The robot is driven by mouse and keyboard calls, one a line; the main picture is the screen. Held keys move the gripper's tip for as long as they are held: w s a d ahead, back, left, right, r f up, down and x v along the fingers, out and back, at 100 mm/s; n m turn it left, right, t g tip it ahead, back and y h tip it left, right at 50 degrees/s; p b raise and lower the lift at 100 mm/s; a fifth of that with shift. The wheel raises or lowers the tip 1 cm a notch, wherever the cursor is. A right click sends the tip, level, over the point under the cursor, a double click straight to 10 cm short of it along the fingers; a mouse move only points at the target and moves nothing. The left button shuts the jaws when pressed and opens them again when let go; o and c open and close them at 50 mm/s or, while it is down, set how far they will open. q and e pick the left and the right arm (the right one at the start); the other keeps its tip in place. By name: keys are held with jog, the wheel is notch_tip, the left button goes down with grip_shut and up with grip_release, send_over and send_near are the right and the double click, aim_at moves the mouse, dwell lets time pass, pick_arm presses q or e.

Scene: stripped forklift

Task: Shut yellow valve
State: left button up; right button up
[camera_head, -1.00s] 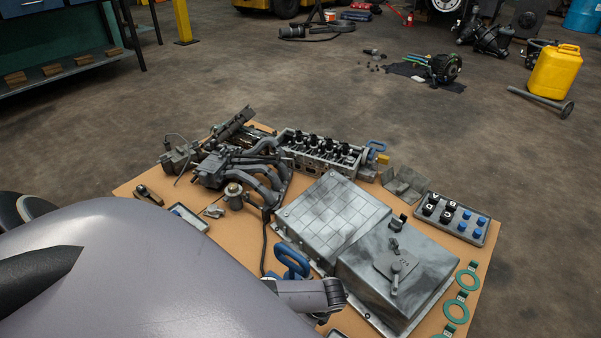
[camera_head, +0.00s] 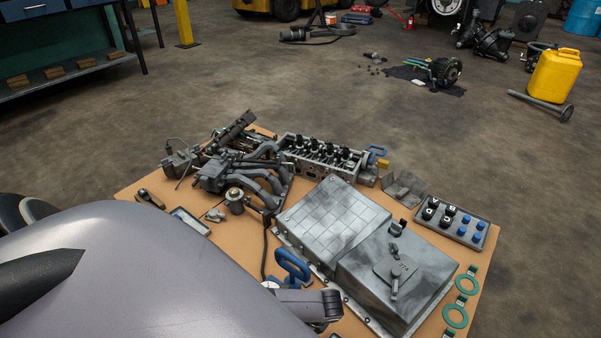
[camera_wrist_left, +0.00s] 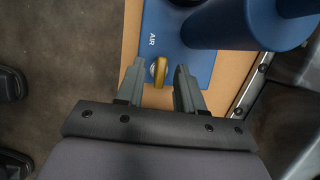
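In the left wrist view a small yellow valve part (camera_wrist_left: 160,71) stands on a blue panel (camera_wrist_left: 150,41) marked AIR. My left gripper (camera_wrist_left: 160,88) is open, with one finger on each side of the yellow parts. I cannot tell whether the right finger touches the yellow. In the head view my large grey arm covers the lower left, and I cannot make out the valve or the left fingertips there. My right gripper is not in view.
A blue cylinder (camera_wrist_left: 249,22) stands close to the right of the yellow parts. The tan tabletop (camera_head: 262,131) carries a grey metal cover (camera_head: 335,222), manifold pipes (camera_head: 262,178), a blue handle (camera_head: 293,267) and green rings (camera_head: 455,315). Open floor lies beyond the table.

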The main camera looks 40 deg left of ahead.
pick_arm(q)
jog(key=shift+d+r+p, duration=0.15)
jog(key=shift+r+p, duration=0.25)
jog(key=shift+r, duration=0.05)
jog(key=p+v, duration=0.4)
jog(key=v, duration=0.2)
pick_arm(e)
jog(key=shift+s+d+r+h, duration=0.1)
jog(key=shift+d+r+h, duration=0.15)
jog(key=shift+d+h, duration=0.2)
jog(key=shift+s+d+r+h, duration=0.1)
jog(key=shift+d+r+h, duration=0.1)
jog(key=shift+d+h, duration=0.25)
pick_arm(q)
jog(key=shift+d, duration=0.1)
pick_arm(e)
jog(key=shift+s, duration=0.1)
